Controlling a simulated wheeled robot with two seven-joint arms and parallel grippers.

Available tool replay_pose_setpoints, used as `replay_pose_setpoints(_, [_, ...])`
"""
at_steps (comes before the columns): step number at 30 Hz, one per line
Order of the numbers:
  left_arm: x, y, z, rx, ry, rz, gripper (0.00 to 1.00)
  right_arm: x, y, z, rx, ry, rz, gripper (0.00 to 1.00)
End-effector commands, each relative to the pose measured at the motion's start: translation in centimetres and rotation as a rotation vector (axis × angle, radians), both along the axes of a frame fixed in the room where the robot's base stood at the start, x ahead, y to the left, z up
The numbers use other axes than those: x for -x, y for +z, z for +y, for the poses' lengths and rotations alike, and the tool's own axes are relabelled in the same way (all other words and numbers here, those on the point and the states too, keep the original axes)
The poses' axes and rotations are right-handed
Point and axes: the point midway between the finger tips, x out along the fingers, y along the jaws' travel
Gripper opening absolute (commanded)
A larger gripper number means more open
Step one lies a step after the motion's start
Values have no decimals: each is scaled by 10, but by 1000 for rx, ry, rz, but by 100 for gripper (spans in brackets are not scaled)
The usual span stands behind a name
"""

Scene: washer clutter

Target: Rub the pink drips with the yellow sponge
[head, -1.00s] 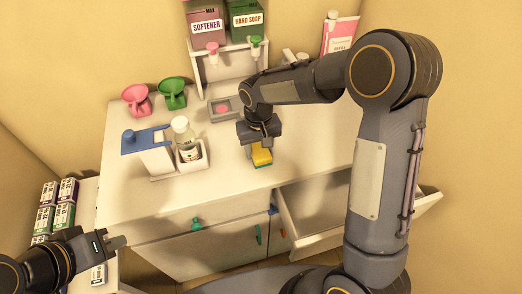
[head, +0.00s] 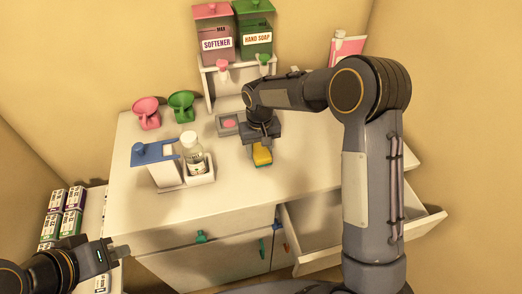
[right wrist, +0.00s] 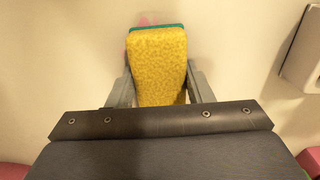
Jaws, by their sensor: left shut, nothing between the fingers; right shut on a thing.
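The yellow sponge (head: 262,157) has a green layer on one side. My right gripper (head: 261,147) is shut on it, low over the white counter; I cannot tell whether it touches the counter. In the right wrist view the sponge (right wrist: 158,65) sits between the two grey fingers. A pink smear (right wrist: 147,20) shows at its far end, partly hidden behind it. In the head view a pink patch (head: 230,124) lies in a small grey tray (head: 220,133) beyond and left of the sponge. My left gripper (head: 121,253) is shut and empty, off the counter's front left.
Softener (head: 213,30) and hand soap (head: 254,38) dispensers stand at the back. Left of the sponge are a bottle (head: 193,158), a blue-topped holder (head: 160,153), and pink (head: 147,113) and green (head: 182,105) cups. A front drawer (head: 320,228) is open. The front counter is clear.

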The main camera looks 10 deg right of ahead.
Motion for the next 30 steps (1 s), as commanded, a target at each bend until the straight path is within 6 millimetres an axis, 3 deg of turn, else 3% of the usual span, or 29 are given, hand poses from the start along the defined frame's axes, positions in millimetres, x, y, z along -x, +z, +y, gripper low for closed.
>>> replay_pose_setpoints(9, [0,10,0,0,0,0,0,-27,1,1,0,-1,1,13])
replay_pose_setpoints(16, [0,12,0,0,0,0,0,-36,3,1,-1,0,-9,13])
replay_pose_setpoints(20, [0,9,0,0,0,0,0,-33,3,0,0,0,-12,13])
replay_pose_setpoints(30, [0,-2,0,0,0,0,0,-2,3,0,0,0,-7,13])
